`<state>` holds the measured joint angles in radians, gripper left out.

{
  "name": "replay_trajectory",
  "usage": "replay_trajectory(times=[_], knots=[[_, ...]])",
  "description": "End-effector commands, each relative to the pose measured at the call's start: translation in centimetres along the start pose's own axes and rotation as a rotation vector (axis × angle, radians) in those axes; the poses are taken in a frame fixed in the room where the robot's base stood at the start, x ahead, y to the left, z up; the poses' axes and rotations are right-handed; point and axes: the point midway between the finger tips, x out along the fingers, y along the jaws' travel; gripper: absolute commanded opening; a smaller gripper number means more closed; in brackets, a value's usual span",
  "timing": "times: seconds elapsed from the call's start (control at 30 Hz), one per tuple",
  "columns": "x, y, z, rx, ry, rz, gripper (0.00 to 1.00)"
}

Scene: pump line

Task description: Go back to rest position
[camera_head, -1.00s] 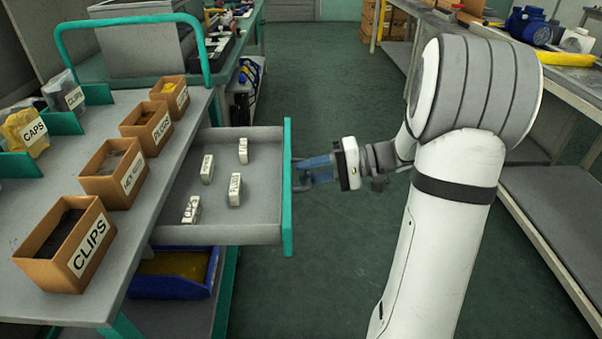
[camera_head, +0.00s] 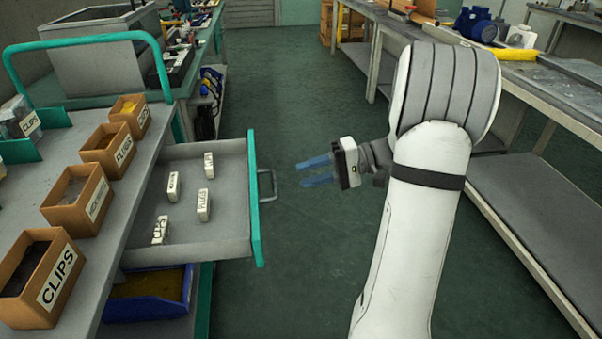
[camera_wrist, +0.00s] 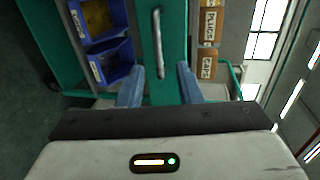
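My gripper (camera_head: 312,171) is open and empty in the head view, its two blue fingers pointing left toward the drawer. It is clear of the drawer handle (camera_head: 268,186), with a gap of floor between them. In the wrist view the fingers (camera_wrist: 158,88) are spread, and the handle (camera_wrist: 157,42) shows beyond them on the teal drawer front. The drawer (camera_head: 222,235) stands open from the cart, with several small white labelled blocks (camera_head: 204,205) standing in it.
The cart top (camera_head: 95,215) carries labelled boxes, among them the CLIPS box (camera_head: 58,285). A blue bin (camera_head: 150,305) sits below the drawer. A workbench (camera_head: 520,100) runs along the right. The green floor (camera_head: 290,100) between cart and bench is clear.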

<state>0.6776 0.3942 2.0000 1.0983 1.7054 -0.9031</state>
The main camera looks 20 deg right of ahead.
Motion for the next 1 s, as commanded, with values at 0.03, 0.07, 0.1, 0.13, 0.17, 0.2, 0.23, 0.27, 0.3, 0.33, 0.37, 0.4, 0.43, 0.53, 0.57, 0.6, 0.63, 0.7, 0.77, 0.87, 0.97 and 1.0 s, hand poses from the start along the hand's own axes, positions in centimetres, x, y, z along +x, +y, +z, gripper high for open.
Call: replay_trajectory(times=[0.03, 0.07, 0.1, 0.13, 0.17, 0.2, 0.23, 0.27, 0.3, 0.33, 0.37, 0.4, 0.43, 0.53, 0.57, 0.6, 0.63, 0.7, 0.77, 0.87, 0.97, 1.0], knots=[[0.0, 0.0, 0.0, 0.000, 0.000, 0.000, 0.32], [0.0, 0.0, 0.0, 0.000, 0.000, 0.000, 0.32], [0.0, 0.0, 0.0, 0.000, 0.000, 0.000, 0.32], [0.0, 0.0, 0.0, 0.000, 0.000, 0.000, 0.32], [0.0, 0.0, 0.0, 0.000, 0.000, 0.000, 0.32], [0.0, 0.0, 0.0, 0.000, 0.000, 0.000, 0.32], [0.0, 0.0, 0.0, 0.000, 0.000, 0.000, 0.32], [0.0, 0.0, 0.0, 0.000, 0.000, 0.000, 0.32], [0.0, 0.0, 0.0, 0.000, 0.000, 0.000, 0.32], [0.0, 0.0, 0.0, 0.000, 0.000, 0.000, 0.32], [0.0, 0.0, 0.0, 0.000, 0.000, 0.000, 0.32], [0.1, -0.1, 0.0, 0.000, -0.002, 0.002, 0.32], [0.2, -0.3, 0.1, 0.001, -0.005, 0.007, 0.32], [1.0, -2.0, 1.1, 0.015, -0.038, 0.059, 0.32], [1.4, -2.8, 1.6, 0.022, -0.054, 0.086, 0.32], [2.0, -4.0, 2.4, 0.035, -0.080, 0.133, 0.32], [2.5, -5.0, 3.2, 0.044, -0.100, 0.176, 0.32], [3.6, -7.3, 5.3, 0.065, -0.149, 0.292, 0.32], [4.4, -9.1, 7.2, 0.076, -0.185, 0.402, 0.32], [4.9, -11.7, 10.2, 0.076, -0.219, 0.585, 0.32], [4.8, -14.2, 12.8, 0.049, -0.226, 0.761, 0.32], [4.5, -15.2, 13.8, 0.032, -0.222, 0.829, 0.32]])
